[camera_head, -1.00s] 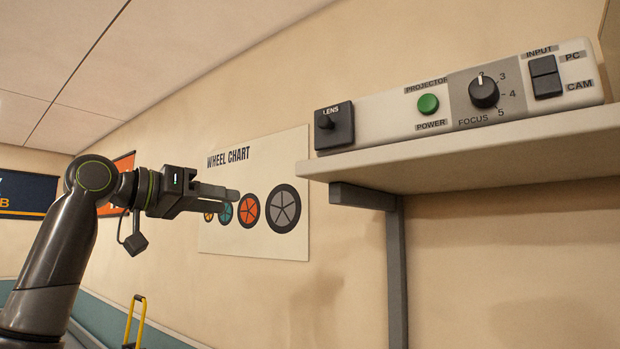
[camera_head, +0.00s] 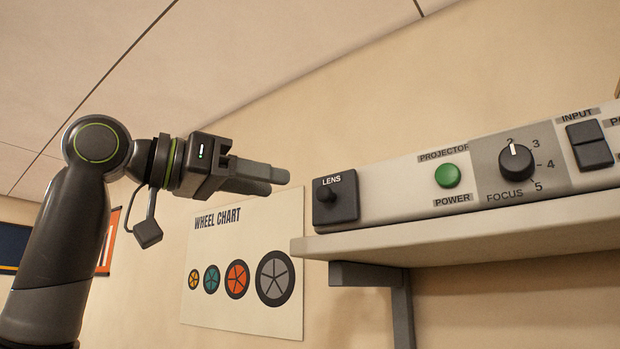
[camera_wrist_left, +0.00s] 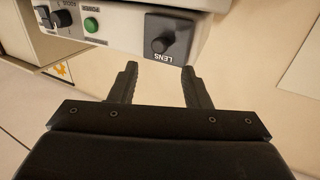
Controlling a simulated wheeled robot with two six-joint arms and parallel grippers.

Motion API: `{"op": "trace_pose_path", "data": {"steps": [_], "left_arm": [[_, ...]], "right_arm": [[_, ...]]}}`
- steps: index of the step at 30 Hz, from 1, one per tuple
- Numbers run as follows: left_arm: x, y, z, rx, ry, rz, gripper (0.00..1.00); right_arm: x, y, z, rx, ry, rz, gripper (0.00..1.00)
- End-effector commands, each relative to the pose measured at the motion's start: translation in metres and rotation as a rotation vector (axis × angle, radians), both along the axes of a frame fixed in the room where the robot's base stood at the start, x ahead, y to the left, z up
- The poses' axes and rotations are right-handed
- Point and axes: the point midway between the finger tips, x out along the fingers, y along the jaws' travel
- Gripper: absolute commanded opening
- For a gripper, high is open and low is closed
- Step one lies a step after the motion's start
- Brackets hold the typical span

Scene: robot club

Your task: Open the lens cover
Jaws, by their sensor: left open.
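The lens cover (camera_head: 336,199) is a dark square plate marked LENS with a round knob (camera_head: 326,193), at the left end of the projector panel (camera_head: 400,185). My left gripper (camera_head: 282,173) is left of the cover in the head view, a little higher and apart from it. Its fingers point toward the panel. In the left wrist view the open, empty fingers (camera_wrist_left: 160,80) stand below the lens cover (camera_wrist_left: 169,36), with the knob roughly between and beyond them. My right gripper is not in view.
The panel sits on a wall shelf (camera_head: 450,234) with a grey bracket (camera_head: 365,275) below. Right of the cover are a green power button (camera_head: 447,175), a focus dial (camera_head: 515,162) and an input switch (camera_head: 589,145). A wheel chart (camera_head: 215,300) hangs behind on the wall.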

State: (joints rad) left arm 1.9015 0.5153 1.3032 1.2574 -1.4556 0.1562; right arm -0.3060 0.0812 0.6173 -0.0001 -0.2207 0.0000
Motion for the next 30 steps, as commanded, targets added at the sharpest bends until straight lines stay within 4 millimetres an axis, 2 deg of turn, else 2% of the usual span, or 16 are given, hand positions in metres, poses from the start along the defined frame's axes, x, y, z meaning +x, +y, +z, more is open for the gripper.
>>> {"op": "trace_pose_path", "data": {"steps": [1, 6, 12, 24, 30], "left_arm": [[0.006, -0.011, 0.004, 0.002, 0.002, -0.004, 0.43], [0.024, -0.040, 0.003, 0.001, 0.004, -0.003, 0.43], [0.037, -0.061, 0.002, 0.000, 0.001, -0.002, 0.43], [0.042, -0.067, 0.000, -0.001, -0.001, 0.001, 0.43], [0.042, -0.067, 0.000, 0.000, 0.000, 0.001, 0.18]], "right_arm": [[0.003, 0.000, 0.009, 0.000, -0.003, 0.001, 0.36], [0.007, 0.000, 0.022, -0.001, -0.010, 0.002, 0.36], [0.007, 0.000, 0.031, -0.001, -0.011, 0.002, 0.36], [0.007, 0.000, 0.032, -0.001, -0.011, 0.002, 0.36], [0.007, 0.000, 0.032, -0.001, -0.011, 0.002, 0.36]]}}
